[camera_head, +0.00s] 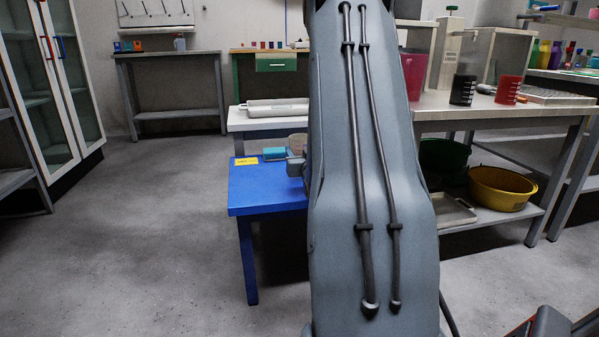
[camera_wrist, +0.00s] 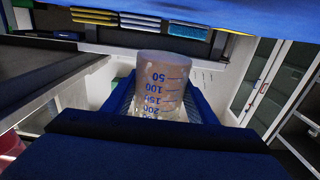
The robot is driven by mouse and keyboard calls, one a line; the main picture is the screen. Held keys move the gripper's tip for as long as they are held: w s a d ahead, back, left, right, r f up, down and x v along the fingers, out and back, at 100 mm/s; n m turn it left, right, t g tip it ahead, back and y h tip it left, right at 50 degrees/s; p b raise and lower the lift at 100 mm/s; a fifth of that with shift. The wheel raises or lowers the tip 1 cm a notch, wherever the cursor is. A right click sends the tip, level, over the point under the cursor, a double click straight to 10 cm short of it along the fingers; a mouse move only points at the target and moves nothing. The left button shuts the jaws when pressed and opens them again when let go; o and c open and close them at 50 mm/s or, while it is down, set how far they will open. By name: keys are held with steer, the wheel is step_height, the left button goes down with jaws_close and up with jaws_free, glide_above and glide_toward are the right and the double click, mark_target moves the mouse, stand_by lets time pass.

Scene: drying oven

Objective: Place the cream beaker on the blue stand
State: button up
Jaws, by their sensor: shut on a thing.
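The cream beaker (camera_wrist: 163,75), with blue markings, sits between the two blue fingers of my gripper (camera_wrist: 162,100) in the wrist view. My gripper is shut on it. The markings read upside down in that picture, with the beaker's base toward the top. A blue surface, apparently the blue stand (camera_wrist: 240,14), crosses the top edge, with a visible gap in the picture between it and the beaker. In the head view the blue stand (camera_head: 265,198) is left of my arm. My arm hides its right part and most of my gripper; a beige patch (camera_head: 298,144) there may be the beaker.
A white table (camera_head: 240,122) stands behind. At right, a bench (camera_head: 440,115) holds a black beaker (camera_head: 463,90) and a red beaker (camera_head: 508,90). The floor at left is clear.

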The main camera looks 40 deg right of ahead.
step_height(320, 180, down, 5)
steer(key=b, duration=0.2)
steer(key=shift+f+b, duration=0.1)
steer(key=shift+b, duration=0.2)
steer(key=o, duration=1.2)
steer(key=shift+f, duration=0.1)
steer(key=shift+o, duration=0.2)
steer(key=shift+s+r, duration=0.15)
steer(key=shift+r, duration=0.05)
steer(key=p+v, duration=0.4)
steer(key=v, duration=0.7)
steer(key=shift+s+a, duration=0.2)
steer(key=shift+s, duration=0.15)
